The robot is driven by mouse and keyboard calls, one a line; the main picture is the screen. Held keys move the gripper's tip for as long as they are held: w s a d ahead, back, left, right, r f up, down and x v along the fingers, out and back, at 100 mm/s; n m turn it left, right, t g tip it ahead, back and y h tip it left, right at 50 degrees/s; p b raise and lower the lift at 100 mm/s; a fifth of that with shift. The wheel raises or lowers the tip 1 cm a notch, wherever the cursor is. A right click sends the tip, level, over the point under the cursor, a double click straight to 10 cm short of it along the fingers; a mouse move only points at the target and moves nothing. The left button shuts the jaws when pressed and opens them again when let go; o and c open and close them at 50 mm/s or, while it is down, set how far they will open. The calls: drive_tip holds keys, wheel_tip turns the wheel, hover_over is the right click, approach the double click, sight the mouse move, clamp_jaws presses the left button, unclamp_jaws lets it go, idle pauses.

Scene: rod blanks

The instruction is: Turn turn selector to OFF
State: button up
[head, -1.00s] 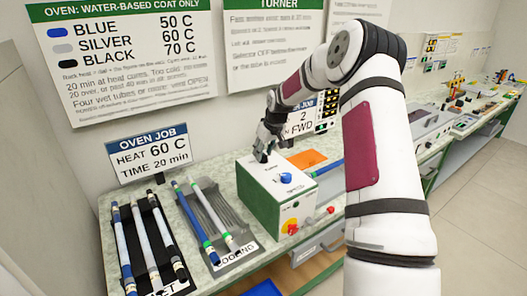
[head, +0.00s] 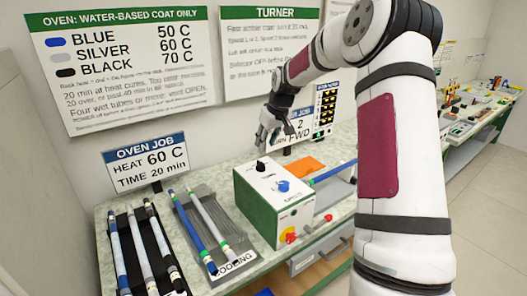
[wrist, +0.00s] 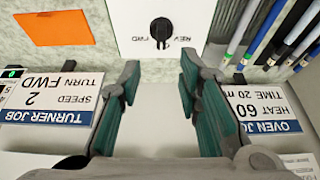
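A blue knob (head: 283,186), a red knob (head: 291,238) and a yellow-backed control are on the box. Rods lie on a black rack (head: 170,250) and a cooling rack (head: 226,218) at left. An orange sheet (head: 303,168) lies behind the box. Signs stand at the back.

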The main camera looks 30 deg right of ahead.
drive_tip(key=shift+v, duration=1.1)
drive_tip(key=s+a+r+h, duration=0.2)
drive_tip(key=s+a+r, duration=1.05)
drive_tip(key=a, duration=0.35)
drive_tip(key=s+a+y, duration=0.1)
drive_tip(key=s+a, duration=0.3)
drive_tip(key=s, duration=0.8)
drive_tip(key=s+a+t, duration=0.1)
drive_tip(key=s+a, duration=0.3)
drive_tip(key=s, duration=0.8)
drive_tip(key=shift+s+a+f+y, duration=0.25)
drive_tip(key=shift+a+f+y, duration=0.05)
drive_tip(key=shift+f+y, duration=0.1)
